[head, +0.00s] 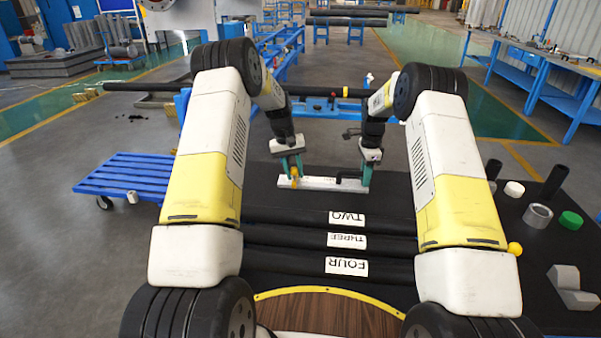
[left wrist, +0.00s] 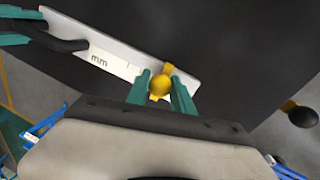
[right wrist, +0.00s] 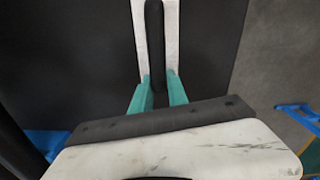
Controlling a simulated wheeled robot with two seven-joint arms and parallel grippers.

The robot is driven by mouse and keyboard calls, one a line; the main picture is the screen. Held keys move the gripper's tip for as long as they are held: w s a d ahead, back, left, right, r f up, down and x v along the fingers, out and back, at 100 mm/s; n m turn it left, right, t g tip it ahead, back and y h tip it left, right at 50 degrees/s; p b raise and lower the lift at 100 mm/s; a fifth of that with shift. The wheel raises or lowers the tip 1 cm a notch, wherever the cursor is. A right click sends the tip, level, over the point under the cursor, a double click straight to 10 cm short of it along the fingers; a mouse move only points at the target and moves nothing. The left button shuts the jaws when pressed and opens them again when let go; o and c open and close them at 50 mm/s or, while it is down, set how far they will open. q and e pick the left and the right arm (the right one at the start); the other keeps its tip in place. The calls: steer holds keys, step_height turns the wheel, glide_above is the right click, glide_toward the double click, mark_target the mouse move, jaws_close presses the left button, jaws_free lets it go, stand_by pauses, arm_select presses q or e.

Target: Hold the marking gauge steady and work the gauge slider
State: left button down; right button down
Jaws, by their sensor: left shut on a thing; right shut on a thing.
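The marking gauge is a white bar (head: 325,185) lying on the black table top, and it carries "mm" lettering in the left wrist view (left wrist: 115,58). The gauge slider (left wrist: 160,84) is yellow with a round knob and sits near one end of the bar. My left gripper (head: 293,174) is shut on the slider, with a green finger on each side of its knob. A black handle (right wrist: 153,45) runs along the bar's other end. My right gripper (head: 366,174) is shut on this handle, its fingers at either side in the right wrist view (right wrist: 160,88).
Black bars labelled TWO (head: 347,218), THREE (head: 347,241) and FOUR (head: 346,266) lie nearer me. A grey ring (head: 538,215), a green cap (head: 571,220) and grey blocks (head: 570,288) stand at the right. Bare black table surrounds the gauge.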

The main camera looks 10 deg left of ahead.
arm_select(q)
steer(key=shift+a, duration=0.1)
arm_select(e)
steer(key=shift+d, duration=0.1)
arm_select(q)
steer(key=c, duration=1.1)
jaws_free()
steer(key=shift+r, duration=0.1)
step_height(320, 180, up, 12)
steer(key=a, duration=0.2)
steer(key=shift+s, duration=0.2)
steer(key=shift+f, duration=0.2)
arm_select(e)
steer(key=c, duration=1.2)
jaws_free()
